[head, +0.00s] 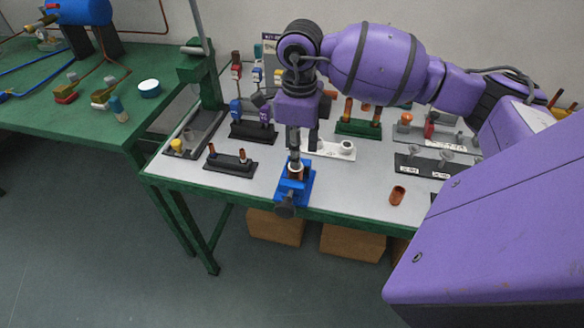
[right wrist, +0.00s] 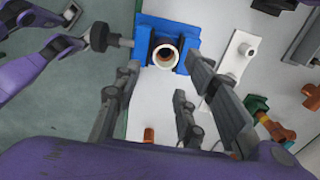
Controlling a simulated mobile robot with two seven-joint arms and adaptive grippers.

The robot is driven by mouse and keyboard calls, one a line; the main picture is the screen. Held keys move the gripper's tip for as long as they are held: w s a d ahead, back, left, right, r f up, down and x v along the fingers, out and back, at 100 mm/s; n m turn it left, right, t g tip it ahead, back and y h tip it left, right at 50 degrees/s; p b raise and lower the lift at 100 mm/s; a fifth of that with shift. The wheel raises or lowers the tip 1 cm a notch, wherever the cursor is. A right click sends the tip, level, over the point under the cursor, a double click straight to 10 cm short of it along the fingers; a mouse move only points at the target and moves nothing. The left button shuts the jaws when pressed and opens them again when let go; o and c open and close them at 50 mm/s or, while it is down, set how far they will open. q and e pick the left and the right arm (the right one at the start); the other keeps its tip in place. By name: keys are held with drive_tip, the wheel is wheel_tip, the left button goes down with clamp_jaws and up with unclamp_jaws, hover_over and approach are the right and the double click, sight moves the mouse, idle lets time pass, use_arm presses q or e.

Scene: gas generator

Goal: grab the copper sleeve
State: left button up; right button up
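A short copper sleeve (head: 398,196) stands alone on the bench, right of the blue vise (head: 283,190). Another copper-coloured ring (head: 297,172) sits in the blue vise, which also shows in the right wrist view (right wrist: 145,42); there, the round opening (right wrist: 166,55) has a pale rim and a reddish inside. My right gripper (head: 296,162) points down above the vise. In the right wrist view its fingers (right wrist: 163,78) are apart, with the vise opening seen between and beyond them. Contact cannot be told.
A white block (head: 330,150) stands behind the vise. A black stand (head: 231,166) with small copper pieces is to its left, and grey fittings (head: 425,161) are to its right. The vise's dark handle (head: 286,207) overhangs the front edge. Bare bench lies around the loose sleeve.

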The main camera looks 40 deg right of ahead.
sight(296, 173)
drive_tip(key=f, duration=0.5)
drive_tip(key=shift+w+a+f+p, duration=0.1)
drive_tip(key=shift+w+a+p, duration=0.15)
drive_tip(key=shift+p, duration=0.1)
drive_tip(key=shift+c, duration=0.4)
clamp_jaws()
